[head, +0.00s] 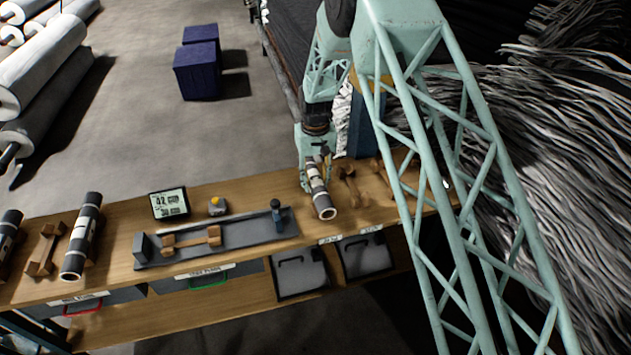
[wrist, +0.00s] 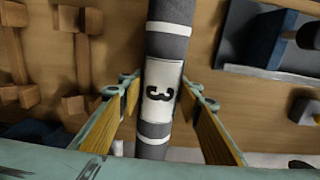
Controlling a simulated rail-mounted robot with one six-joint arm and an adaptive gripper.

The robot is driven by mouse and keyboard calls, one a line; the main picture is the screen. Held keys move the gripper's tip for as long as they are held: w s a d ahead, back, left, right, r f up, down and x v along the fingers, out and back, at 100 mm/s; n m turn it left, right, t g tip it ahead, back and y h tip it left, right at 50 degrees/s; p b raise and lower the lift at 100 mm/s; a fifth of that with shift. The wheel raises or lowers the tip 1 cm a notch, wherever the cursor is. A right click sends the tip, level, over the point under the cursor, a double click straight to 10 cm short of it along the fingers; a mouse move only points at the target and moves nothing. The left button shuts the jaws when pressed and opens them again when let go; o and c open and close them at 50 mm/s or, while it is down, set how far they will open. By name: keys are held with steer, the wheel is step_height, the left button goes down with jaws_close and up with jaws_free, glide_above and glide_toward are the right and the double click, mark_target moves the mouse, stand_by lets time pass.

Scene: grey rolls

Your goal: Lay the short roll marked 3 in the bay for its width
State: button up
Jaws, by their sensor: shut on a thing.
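The short roll marked 3 (wrist: 160,85) is dark grey with white bands and a white label. It runs lengthwise between the two fingers of my gripper (wrist: 161,112) in the wrist view. In the head view my gripper (head: 316,168) is shut on the roll (head: 319,192), whose near end points to the bench front. I cannot tell whether the roll touches the bench. A wooden cradle (head: 349,187) stands empty just right of it, with another (head: 381,176) farther right. Cradles also show at left in the wrist view (wrist: 88,50). The writing on the bench-edge labels (head: 330,240) is unreadable.
A grey measuring fixture (head: 240,236) with a wooden cradle lies left of the roll. Another banded roll (head: 82,236) lies at the bench's left. Blue boxes (head: 196,70) stand on the floor.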

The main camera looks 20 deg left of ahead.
steer(key=shift+f, duration=0.4)
steer(key=o, duration=1.1)
steer(key=shift+c, duration=0.2)
steer(key=shift+r, duration=6)
